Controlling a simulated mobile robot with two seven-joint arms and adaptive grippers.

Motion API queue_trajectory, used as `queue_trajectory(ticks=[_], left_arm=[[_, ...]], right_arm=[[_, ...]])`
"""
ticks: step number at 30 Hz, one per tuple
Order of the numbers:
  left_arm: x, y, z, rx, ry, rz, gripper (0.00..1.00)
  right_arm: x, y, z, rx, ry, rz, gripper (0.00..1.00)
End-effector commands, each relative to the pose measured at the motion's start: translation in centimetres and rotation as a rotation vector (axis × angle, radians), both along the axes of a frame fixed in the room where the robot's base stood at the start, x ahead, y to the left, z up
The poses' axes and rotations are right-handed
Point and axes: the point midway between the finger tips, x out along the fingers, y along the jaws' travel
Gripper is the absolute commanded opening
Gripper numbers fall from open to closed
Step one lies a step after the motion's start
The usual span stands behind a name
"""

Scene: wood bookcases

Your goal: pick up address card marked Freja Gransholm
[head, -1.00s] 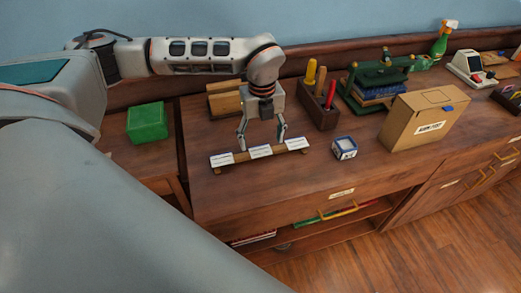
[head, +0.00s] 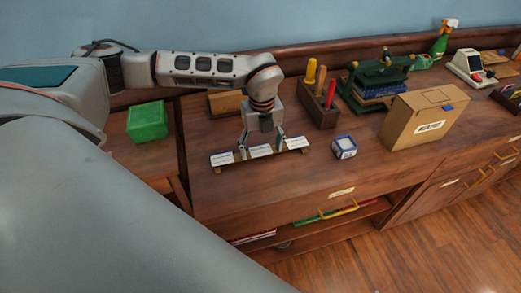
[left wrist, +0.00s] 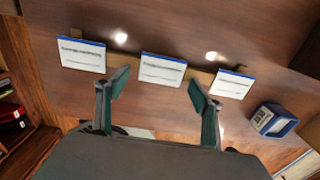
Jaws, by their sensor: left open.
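Three white address cards stand in a row on a narrow wooden holder (head: 287,152): a left card (head: 221,159), a middle card (head: 261,151) and a right card (head: 297,143). The left wrist view also shows the left card (left wrist: 82,56), the middle card (left wrist: 162,69) and the right card (left wrist: 232,84). Their print is too small to read. My left gripper (head: 262,152) is open above the holder, its fingers on either side of the middle card. In the left wrist view the fingertips (left wrist: 157,83) are spread wider than that card. My right gripper is not seen.
A small blue-and-white box (head: 344,147) stands right of the holder. Behind are a wooden tool block (head: 319,112) and a cardboard box (head: 425,117). A green box (head: 147,122) sits at the left. The counter front is clear.

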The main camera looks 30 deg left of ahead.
Motion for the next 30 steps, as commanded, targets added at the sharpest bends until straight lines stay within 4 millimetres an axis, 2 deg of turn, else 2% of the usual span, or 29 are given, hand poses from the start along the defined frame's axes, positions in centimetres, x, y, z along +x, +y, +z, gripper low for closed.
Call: queue_trajectory(ticks=[11,13,15,17,30], left_arm=[[0.02,-0.01,-0.16,0.000,0.000,0.000,0.67],[0.02,-0.01,-0.15,0.000,0.000,0.000,0.53],[0.02,-0.01,-0.17,0.000,0.000,0.000,0.43],[-0.01,-0.02,-0.20,0.000,0.000,0.000,0.38],[-0.10,-0.03,0.00,0.001,0.002,-0.002,0.38]], right_arm=[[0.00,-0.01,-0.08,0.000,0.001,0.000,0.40],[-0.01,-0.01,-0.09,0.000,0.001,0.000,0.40],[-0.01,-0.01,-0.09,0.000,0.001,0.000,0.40],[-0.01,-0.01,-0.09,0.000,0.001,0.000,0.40],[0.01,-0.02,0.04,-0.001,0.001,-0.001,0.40]])
